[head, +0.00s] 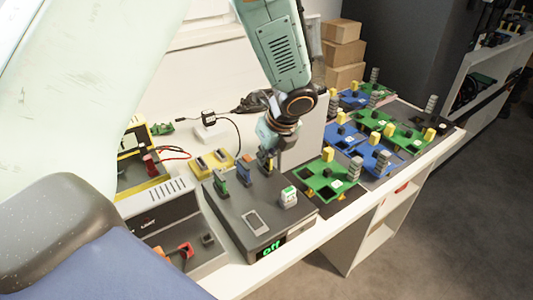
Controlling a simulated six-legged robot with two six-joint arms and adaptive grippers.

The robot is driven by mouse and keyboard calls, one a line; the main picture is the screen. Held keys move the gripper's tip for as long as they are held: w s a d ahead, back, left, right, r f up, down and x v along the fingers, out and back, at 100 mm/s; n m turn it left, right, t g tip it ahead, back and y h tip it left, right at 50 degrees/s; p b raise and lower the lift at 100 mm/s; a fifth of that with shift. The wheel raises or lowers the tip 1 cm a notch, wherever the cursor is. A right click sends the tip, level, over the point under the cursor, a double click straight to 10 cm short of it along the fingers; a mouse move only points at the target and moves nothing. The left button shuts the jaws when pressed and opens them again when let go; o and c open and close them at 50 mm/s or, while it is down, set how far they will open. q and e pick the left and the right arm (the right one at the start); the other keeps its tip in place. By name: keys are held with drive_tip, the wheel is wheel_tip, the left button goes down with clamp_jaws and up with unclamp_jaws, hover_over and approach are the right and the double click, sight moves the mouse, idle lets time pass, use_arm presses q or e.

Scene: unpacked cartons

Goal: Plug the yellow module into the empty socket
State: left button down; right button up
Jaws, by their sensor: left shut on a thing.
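A yellow module (266,166) is at the right end of a row with a green module (221,176) and a blue module (246,171), at the back of a dark grey box (232,212). My left gripper (269,150) comes down from above and is shut on the yellow module, partly hiding it. I cannot tell whether its lower end is in a socket or just above the box. A pale-framed empty rectangle (257,222) shows on the box's top near the front. The front display (271,246) reads "off" in green. My right gripper is not in view.
A white block with a green top (288,197) stands on the box's right side. A yellow tray (211,163) and a white adapter (210,133) with cables lie behind it. Several green and blue boards (330,180) crowd the right. A grey device (178,228) stands left.

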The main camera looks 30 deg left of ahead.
use_arm(q)
drive_tip(key=shift+p, duration=0.35)
drive_tip(key=shift+f, duration=0.3)
idle(0.7)
drive_tip(key=c, duration=1.4)
unclamp_jaws()
drive_tip(key=shift+r, duration=0.1)
drive_tip(key=v, duration=1.2)
drive_tip(key=shift+s, duration=0.1)
